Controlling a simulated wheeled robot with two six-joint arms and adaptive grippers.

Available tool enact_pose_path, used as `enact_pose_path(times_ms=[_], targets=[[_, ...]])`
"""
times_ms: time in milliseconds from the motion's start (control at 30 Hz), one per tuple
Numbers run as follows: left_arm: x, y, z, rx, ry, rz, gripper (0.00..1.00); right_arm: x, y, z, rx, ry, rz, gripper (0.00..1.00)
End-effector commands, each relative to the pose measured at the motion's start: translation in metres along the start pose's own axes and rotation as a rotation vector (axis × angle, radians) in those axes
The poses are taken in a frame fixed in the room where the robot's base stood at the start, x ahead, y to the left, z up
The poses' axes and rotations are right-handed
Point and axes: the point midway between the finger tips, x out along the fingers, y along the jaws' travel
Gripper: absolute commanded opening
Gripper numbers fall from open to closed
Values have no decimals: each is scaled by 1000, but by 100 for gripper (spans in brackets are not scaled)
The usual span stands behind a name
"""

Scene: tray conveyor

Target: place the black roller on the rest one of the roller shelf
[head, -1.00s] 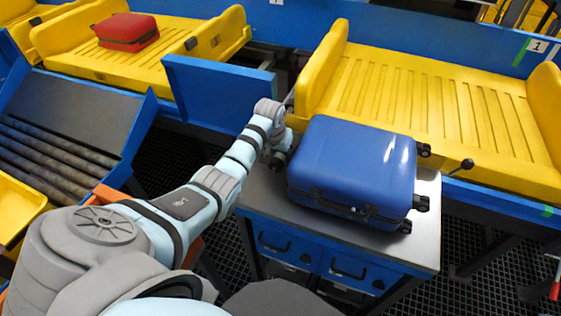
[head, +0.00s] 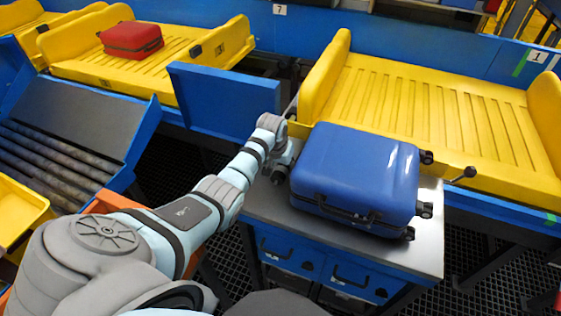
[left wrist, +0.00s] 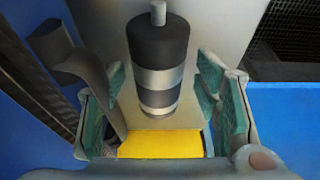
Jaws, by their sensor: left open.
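The black roller (left wrist: 158,62) shows in the left wrist view. It is dark with silver bands and a pale pin at its end. My left gripper (left wrist: 165,88) is open, with its green-padded fingers on either side of the roller's near part. A gap shows on each side, so the fingers look apart from it. In the head view my left arm reaches to the left of the blue suitcase; the fingers and the roller cannot be made out there. I cannot pick out the roller shelf or its rest one. My right gripper is out of view.
A blue suitcase (head: 355,172) lies on the grey-topped cabinet (head: 430,240). A yellow conveyor tray (head: 435,110) is behind it. A blue panel (head: 222,100) stands left of my wrist. A blue chute (head: 70,115) with several dark rollers is at the left. A red suitcase (head: 130,39) lies farther back.

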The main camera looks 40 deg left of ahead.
Motion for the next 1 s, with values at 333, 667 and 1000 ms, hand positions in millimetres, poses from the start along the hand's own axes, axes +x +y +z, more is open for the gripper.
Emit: enact_pose_path(times_ms=[333, 667, 1000], targets=[[-73, 0, -2, 1, 5, 0, 57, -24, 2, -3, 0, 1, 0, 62], [-118, 0, -1, 0, 1, -1, 57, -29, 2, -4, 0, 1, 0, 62], [-118, 0, 0, 0, 0, 0, 57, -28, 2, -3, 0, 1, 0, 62]])
